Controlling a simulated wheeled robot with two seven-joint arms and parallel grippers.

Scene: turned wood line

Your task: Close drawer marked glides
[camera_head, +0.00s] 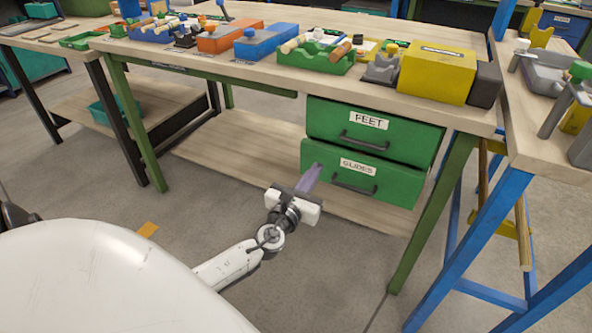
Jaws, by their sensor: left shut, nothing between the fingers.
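The green drawer marked GLIDES (318,154) is under the workbench, below the green drawer marked FEET (400,137). The GLIDES front stands slightly forward of the FEET front, so it looks a little open. Its dark bar handle (354,188) is below the label. My left gripper (314,173) is shut and empty. Its fingertips are at the left part of the GLIDES front, left of the handle; I cannot tell if they touch it. My right gripper is out of view.
The wooden benchtop (240,78) above holds a yellow box (437,75), a green tray (315,60) and blue bins. A green bench leg (425,225) and blue frame legs (490,225) stand right of the drawers. A lower shelf (235,150) runs behind my arm.

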